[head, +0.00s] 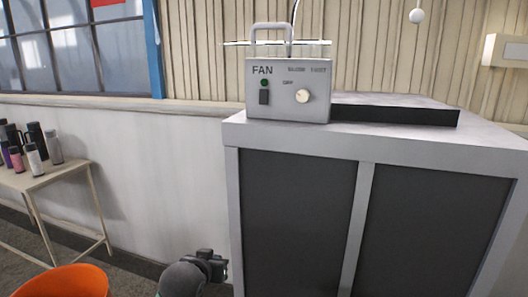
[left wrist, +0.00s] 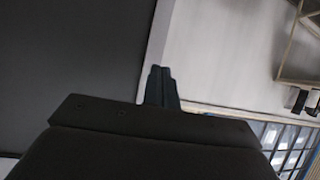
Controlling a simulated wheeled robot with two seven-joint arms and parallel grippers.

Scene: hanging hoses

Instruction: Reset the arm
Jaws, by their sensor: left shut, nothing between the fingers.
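My left gripper (head: 221,268) shows at the bottom of the head view, low in front of the wall and just left of the grey cabinet (head: 364,210). In the left wrist view its two fingers (left wrist: 160,86) are together with nothing between them. The dark cabinet panel (left wrist: 70,60) fills the left of that view. My right gripper is in neither view.
A fan control box (head: 288,90) with a handle and a dial stands on the cabinet top, beside a dark flat slab (head: 395,115). A table (head: 50,178) with several bottles stands at the left. An orange chair (head: 65,282) is at the bottom left.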

